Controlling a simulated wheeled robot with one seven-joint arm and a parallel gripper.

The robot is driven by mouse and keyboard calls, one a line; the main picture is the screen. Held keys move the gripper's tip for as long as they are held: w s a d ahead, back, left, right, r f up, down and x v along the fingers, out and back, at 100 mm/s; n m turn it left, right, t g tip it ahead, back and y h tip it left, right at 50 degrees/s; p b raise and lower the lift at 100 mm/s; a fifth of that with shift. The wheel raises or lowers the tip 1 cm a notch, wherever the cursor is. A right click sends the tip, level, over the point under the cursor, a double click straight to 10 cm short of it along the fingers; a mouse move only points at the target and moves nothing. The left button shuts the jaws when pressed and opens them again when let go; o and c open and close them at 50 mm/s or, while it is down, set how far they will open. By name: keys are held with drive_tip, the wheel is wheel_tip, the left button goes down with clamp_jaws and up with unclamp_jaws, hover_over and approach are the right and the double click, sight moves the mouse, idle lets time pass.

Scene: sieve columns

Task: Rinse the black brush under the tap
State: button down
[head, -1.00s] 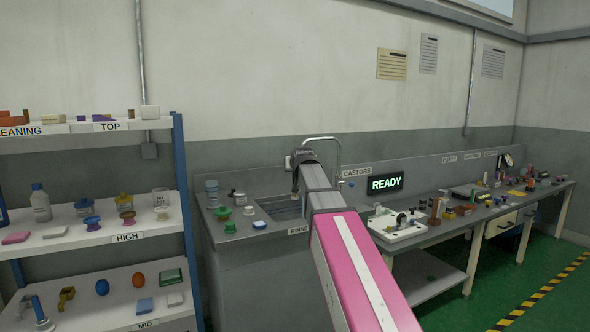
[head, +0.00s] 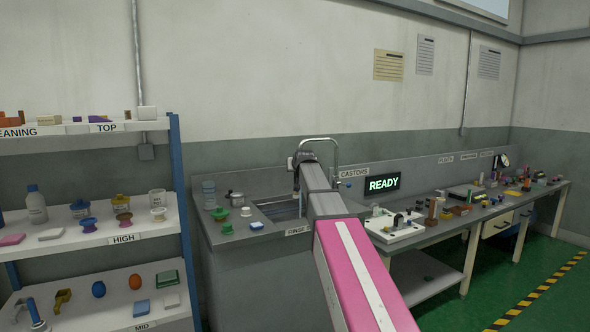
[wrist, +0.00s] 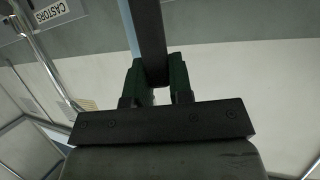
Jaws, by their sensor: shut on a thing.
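My gripper (wrist: 158,88) has its dark green fingers shut on the black brush (wrist: 150,35), whose dark straight bar runs up out of the wrist view. Its bristles are not clear. A pale blue strip shows beside the bar; I cannot tell if it is water. In the head view my gripper (head: 296,178) is over the sink (head: 262,205), pointing down. The tap (head: 320,139) arches behind and above it; its outlet is partly hidden by my arm. A thin pale streak shows in the sink below my gripper.
Cups and small dishes, including a green one (head: 220,214), stand on the counter left of the sink. A white board with fittings (head: 393,229) and a lit READY display (head: 383,184) are to the right. A loaded shelf rack (head: 175,210) stands at the left.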

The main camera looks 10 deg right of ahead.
drive_tip(key=shift+w+d+f, duration=0.15)
drive_tip(key=shift+w+d, duration=0.1)
drive_tip(key=shift+w, duration=0.45)
drive_tip(key=shift+w+d+f, duration=0.1)
drive_tip(key=shift+w+d, duration=0.2)
drive_tip(key=shift+w, duration=0.35)
drive_tip(key=shift+w+d+f, duration=0.15)
drive_tip(key=shift+w+d, duration=0.1)
drive_tip(key=shift+w, duration=0.45)
drive_tip(key=s+a, duration=0.3)
drive_tip(key=s, duration=0.4)
drive_tip(key=shift+s, duration=0.25)
idle(0.8)
drive_tip(key=s+a+r, duration=0.1)
drive_tip(key=s+r, duration=0.3)
drive_tip(key=shift+s+a, duration=0.3)
drive_tip(key=shift+s, duration=0.05)
idle(0.5)
